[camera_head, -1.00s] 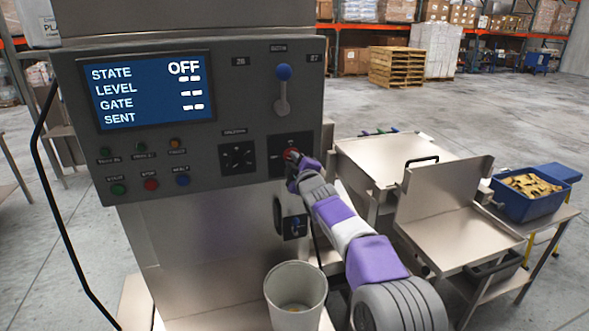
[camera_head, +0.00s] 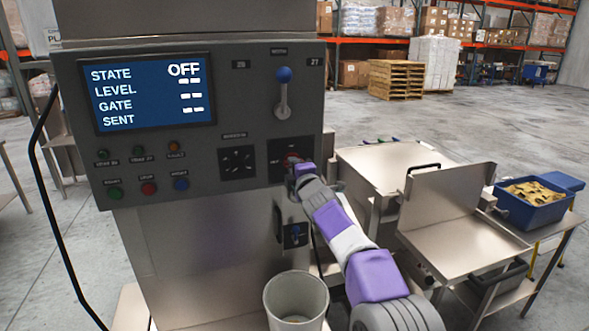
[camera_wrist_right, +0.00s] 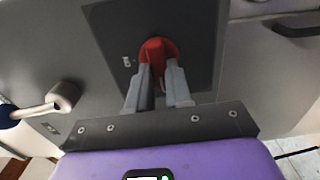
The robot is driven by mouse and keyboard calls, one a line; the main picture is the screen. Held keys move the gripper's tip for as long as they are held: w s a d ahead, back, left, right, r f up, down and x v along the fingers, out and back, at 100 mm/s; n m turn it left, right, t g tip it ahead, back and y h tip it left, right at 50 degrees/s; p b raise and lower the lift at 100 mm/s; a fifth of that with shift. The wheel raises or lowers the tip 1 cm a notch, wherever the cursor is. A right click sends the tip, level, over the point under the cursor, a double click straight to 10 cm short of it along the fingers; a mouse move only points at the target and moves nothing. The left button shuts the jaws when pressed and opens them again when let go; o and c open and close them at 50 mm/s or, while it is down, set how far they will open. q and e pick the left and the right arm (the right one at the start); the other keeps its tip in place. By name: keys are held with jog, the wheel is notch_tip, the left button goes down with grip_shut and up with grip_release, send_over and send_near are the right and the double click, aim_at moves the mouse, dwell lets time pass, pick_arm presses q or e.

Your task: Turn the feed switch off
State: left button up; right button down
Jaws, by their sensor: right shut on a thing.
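A red knob (camera_head: 291,158) sits on a black plate (camera_head: 277,173) at the lower right of the grey control panel (camera_head: 230,95). It also shows in the right wrist view (camera_wrist_right: 158,48). My right gripper (camera_wrist_right: 160,80) is shut on the red knob, a finger on each side. In the head view the gripper (camera_head: 297,168) partly covers the knob and its plate. The small labels are too blurred to read, so I cannot tell the knob's marked position. The panel's screen (camera_head: 152,93) reads STATE OFF, with dashes below. My left gripper is not in view.
A blue-tipped lever (camera_head: 283,92) stands above the knob, and a black dial (camera_head: 237,161) is to its left. A steel table (camera_head: 465,238) and a blue crate (camera_head: 531,212) stand at right.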

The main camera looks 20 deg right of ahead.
jog(key=c, duration=1)
grip_release()
jog(key=shift+c, duration=0.2)
jog(key=shift+s, duration=0.1)
jog(key=s+b, duration=0.4)
jog(key=s, duration=0.3)
jog(key=shift+s+d+b, duration=0.15)
jog(key=shift+s+b, duration=0.05)
jog(key=shift+b, duration=0.1)
jog(key=shift+f, duration=0.1)
